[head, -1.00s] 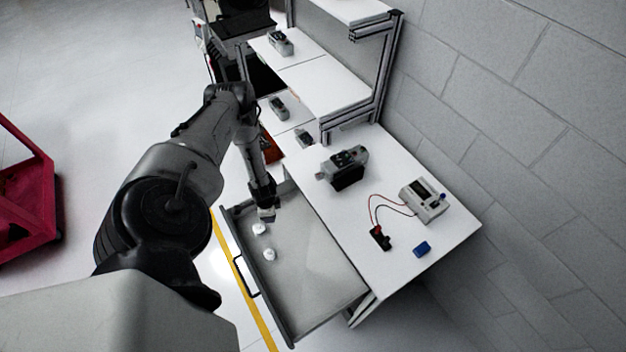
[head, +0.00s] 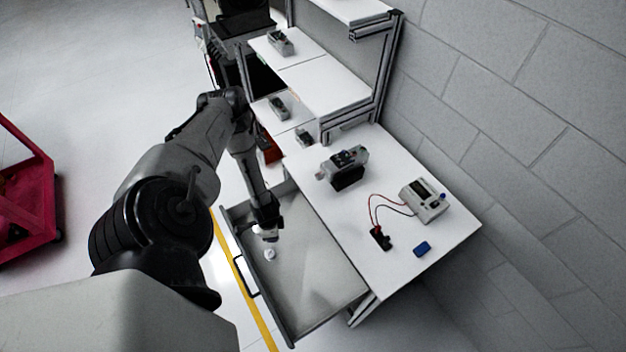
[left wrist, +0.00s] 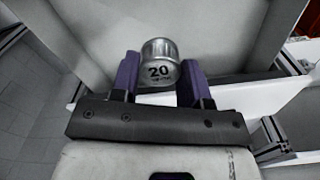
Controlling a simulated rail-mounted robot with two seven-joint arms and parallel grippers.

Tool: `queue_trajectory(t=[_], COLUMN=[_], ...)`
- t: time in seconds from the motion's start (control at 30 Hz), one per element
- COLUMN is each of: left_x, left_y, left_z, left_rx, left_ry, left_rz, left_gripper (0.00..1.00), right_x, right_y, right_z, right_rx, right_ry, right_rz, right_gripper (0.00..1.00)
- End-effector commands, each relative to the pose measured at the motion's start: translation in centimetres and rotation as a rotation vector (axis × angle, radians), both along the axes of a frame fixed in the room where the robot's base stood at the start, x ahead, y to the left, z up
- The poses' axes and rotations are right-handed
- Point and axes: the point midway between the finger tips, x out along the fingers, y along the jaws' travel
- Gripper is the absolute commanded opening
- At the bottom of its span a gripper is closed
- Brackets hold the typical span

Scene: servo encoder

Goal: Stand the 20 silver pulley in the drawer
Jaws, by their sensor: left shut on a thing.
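The silver pulley marked 20 (left wrist: 158,66) sits between the two purple fingers of my left gripper (left wrist: 158,80) in the left wrist view, shut on it. In the head view my left gripper (head: 268,234) points down inside the open drawer (head: 325,285), near its left end. I cannot tell whether the pulley touches the drawer floor. A small whitish round piece (head: 269,254) stands on the drawer floor just in front of the gripper. Another pale piece beside the gripper is mostly hidden. My right gripper is not in view.
The white worktop (head: 390,275) beside the drawer holds a grey-black device (head: 346,168), a meter with wires (head: 424,200), a black connector (head: 380,238) and a blue block (head: 422,248). The right part of the drawer is empty. A red cart (head: 30,205) stands at far left.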

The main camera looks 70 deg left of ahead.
Motion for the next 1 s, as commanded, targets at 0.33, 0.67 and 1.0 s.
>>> queue_trajectory(t=[0.33,0.67,1.0], left_x=[-0.2,-0.3,-0.5], left_y=[-2.8,-5.2,-7.8], left_z=[0.0,0.0,0.0], left_rx=[-0.003,-0.002,-0.002], left_ry=[0.001,0.000,0.000], left_rz=[0.000,0.000,-0.001], left_gripper=[0.19,0.19,0.19], right_x=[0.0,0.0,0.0], right_y=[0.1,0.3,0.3], right_z=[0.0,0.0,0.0], right_rx=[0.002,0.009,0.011], right_ry=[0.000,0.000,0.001], right_rz=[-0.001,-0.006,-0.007], right_gripper=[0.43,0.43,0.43])
